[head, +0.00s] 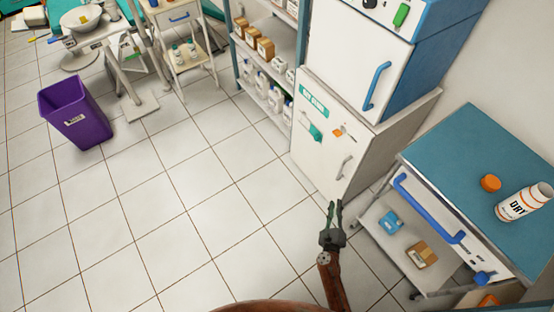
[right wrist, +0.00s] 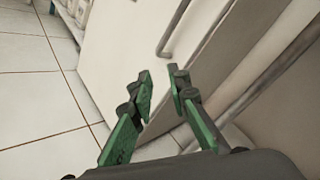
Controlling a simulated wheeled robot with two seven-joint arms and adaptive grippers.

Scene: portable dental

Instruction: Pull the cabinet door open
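A white lower cabinet door (head: 322,146) with a grey bar handle (head: 345,167) faces me under a larger white and blue unit. The door looks shut. In the right wrist view the handle (right wrist: 172,30) is a thin metal bar beyond my fingertips. My right gripper (head: 334,206) is in front of the cabinet's lower part, below the handle in the picture. It also shows in the right wrist view (right wrist: 160,85), with its green-padded fingers apart and nothing between them. It does not touch the handle. My left gripper is not in view.
A blue-topped cart (head: 470,165) with a white bottle (head: 524,202) and an orange cap (head: 490,183) stands close on the right. A shelf (head: 262,70) stands left of the cabinet. A purple bin (head: 75,112) is far left. The tiled floor (head: 190,200) is clear.

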